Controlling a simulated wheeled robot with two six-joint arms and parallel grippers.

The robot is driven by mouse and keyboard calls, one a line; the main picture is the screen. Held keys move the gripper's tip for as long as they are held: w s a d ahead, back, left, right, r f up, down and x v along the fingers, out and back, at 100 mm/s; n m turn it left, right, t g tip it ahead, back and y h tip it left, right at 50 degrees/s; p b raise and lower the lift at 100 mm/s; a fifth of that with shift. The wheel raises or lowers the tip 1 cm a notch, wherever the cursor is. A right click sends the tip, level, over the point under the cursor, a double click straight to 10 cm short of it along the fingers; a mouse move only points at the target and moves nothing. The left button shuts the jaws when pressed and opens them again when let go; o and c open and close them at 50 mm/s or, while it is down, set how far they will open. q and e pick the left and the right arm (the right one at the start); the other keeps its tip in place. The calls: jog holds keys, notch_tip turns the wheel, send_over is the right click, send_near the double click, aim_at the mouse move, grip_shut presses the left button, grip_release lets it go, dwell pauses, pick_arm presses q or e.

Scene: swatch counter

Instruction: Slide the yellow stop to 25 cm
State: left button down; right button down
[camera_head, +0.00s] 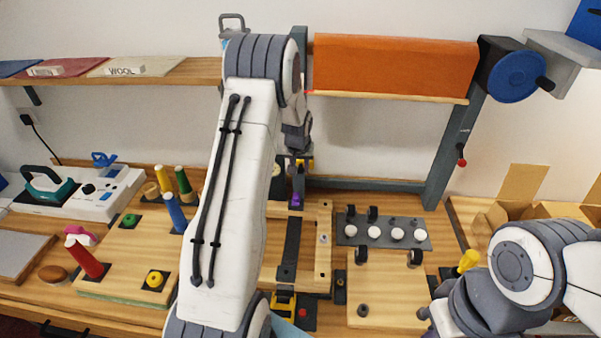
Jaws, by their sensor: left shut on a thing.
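My left arm rises through the middle of the view and its gripper (299,170) points down near the left end of the back frame's low bar. Yellow parts (309,163) show right at the gripper, apparently the yellow stop, and the gripper is shut on it. The fingers and most of the stop are hidden or too small to make out. No scale marks or 25 cm mark can be read. My right arm is at the lower right; its gripper (425,315) is partly cut off behind its own links, and its jaws cannot be made out.
An orange fabric roll (395,68) with a blue crank wheel (515,76) hangs above the low grey bar (375,191). A purple piece (296,200) is just below the left gripper. White knobs on a dark plate (428,243) stand to the right. Thread cones and an iron are left.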

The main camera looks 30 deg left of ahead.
pick_arm(q)
jog(key=c, duration=0.6)
grip_release()
jog(key=b+v, duration=0.3)
jog(key=v, duration=0.7)
jog(key=shift+r, duration=0.2)
jog(key=shift+s, duration=0.1)
